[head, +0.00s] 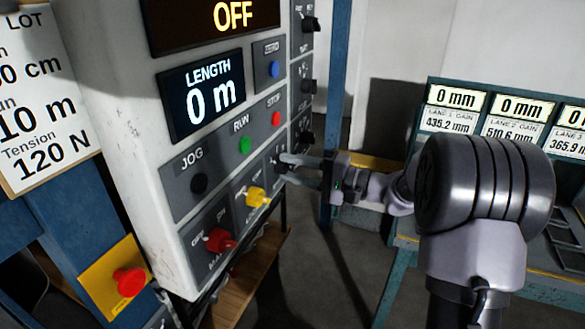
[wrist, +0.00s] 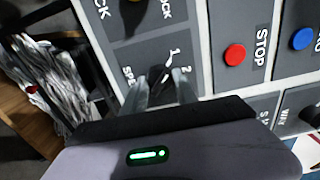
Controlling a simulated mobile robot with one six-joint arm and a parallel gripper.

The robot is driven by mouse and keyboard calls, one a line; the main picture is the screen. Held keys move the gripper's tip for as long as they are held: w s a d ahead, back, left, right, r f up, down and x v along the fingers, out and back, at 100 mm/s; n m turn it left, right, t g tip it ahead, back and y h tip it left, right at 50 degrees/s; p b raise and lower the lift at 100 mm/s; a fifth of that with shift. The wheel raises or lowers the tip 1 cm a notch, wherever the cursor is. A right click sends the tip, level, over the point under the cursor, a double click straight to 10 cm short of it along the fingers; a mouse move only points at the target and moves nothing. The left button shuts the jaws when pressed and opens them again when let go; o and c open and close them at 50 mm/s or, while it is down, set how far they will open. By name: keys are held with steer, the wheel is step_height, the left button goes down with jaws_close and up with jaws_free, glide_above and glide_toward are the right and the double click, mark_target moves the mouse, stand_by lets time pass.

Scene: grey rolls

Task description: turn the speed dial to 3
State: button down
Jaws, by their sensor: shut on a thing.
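The speed dial (wrist: 159,74) is a small dark knob on a grey plate of the control panel. In the wrist view, the marks 1 and 2 show beside it, with part of the word SPEED on the other side. A white line by the knob points roughly toward the 1; I cannot tell its exact setting. The 3 is not visible. My gripper (wrist: 163,84) is shut on the dial, one finger on each side. In the head view my gripper (head: 287,166) reaches the panel's right edge from the right, and its fingers largely hide the dial.
The panel has a yellow knob (head: 257,196), a red knob (head: 220,240), a black JOG button (head: 199,184), a green RUN button (head: 244,145) and a red STOP button (head: 276,118). The upper display (head: 232,16) reads OFF; the length display (head: 203,95) reads 0 m.

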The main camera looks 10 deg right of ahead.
steer(key=shift+m, duration=0.3)
steer(key=m+p, duration=0.2)
steer(key=m, duration=0.1)
steer(key=shift+r+m, duration=0.1)
steer(key=shift+m, duration=0.3)
steer(key=m+p, duration=0.3)
steer(key=m, duration=0.1)
steer(key=shift+r+m, duration=0.1)
steer(key=shift+m, duration=0.2)
steer(key=m+p, duration=0.4)
steer(key=shift+m+p, duration=1.75)
steer(key=shift+m, duration=0.45)
steer(key=shift+f+m, duration=0.2)
steer(key=shift+m, duration=0.1)
steer(key=c, duration=1)
jaws_free()
steer(key=shift+o, duration=0.2)
